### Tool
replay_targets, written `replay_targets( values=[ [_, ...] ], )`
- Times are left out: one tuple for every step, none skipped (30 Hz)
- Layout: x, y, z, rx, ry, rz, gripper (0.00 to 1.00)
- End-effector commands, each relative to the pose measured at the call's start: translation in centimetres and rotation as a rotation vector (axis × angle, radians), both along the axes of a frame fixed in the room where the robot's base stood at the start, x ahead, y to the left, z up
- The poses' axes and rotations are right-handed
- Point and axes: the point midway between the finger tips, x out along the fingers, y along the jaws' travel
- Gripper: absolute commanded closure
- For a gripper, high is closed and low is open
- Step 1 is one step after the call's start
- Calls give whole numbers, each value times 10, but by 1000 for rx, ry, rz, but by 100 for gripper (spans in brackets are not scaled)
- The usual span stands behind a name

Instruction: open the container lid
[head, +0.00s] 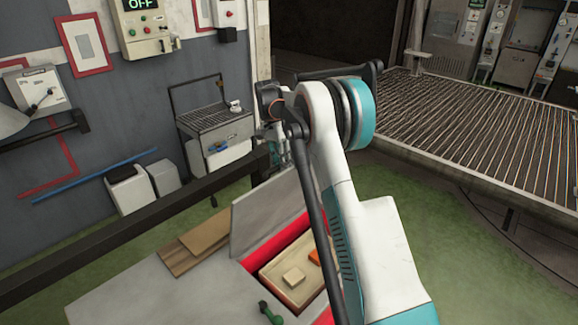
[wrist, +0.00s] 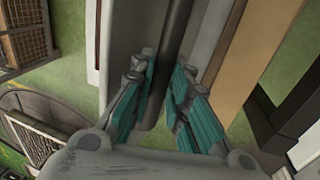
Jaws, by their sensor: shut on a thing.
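The container's grey lid (head: 262,212) stands raised at a steep tilt in the head view, with the red-lined opening (head: 280,243) showing beside it. Inside is a pale tray (head: 275,272) holding a cream block (head: 293,277) and an orange piece (head: 314,256). In the wrist view my gripper (wrist: 168,82) has its teal fingers on both sides of a dark bar, which looks like the lid handle (wrist: 176,40), and is shut on it. The grey lid surface (wrist: 128,38) shows behind the bar. My arm hides the right part of the container in the head view, where I cannot make out the gripper.
Brown boards (head: 196,243) lie left of the lid. A green object (head: 270,312) lies on the grey surface in front. A dark rail (head: 130,228) crosses at left. Wall boxes (head: 148,28) and a ribbed platform (head: 480,125) stand farther back. Green floor is clear at right.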

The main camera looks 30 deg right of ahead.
Motion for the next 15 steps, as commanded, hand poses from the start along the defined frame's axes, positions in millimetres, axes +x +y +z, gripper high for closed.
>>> replay_targets(
  values=[
    [7, 4, -3, -2, 11, 5, 100],
    [8, 5, -3, -5, 21, 5, 100],
    [11, 5, -3, -8, 32, 3, 100],
    [13, 6, -3, -10, 40, 3, 100],
    [15, 6, -3, -14, 48, 4, 100],
    [16, 7, -3, -16, 59, 3, 100],
    [18, 7, -3, -20, 65, 4, 100],
    [19, 8, -3, -21, 71, 4, 100],
    [21, 9, -3, -24, 78, 3, 100],
    [22, 9, -3, -26, 83, 3, 100],
    [23, 9, -3, -27, 88, 3, 100],
    [24, 10, -3, -28, 93, 3, 100],
    [25, 10, -3, -29, 97, 3, 100],
    [25, 10, -3, -30, 100, 3, 100],
    [26, 10, -3, -31, 102, 3, 100]
  ],
)
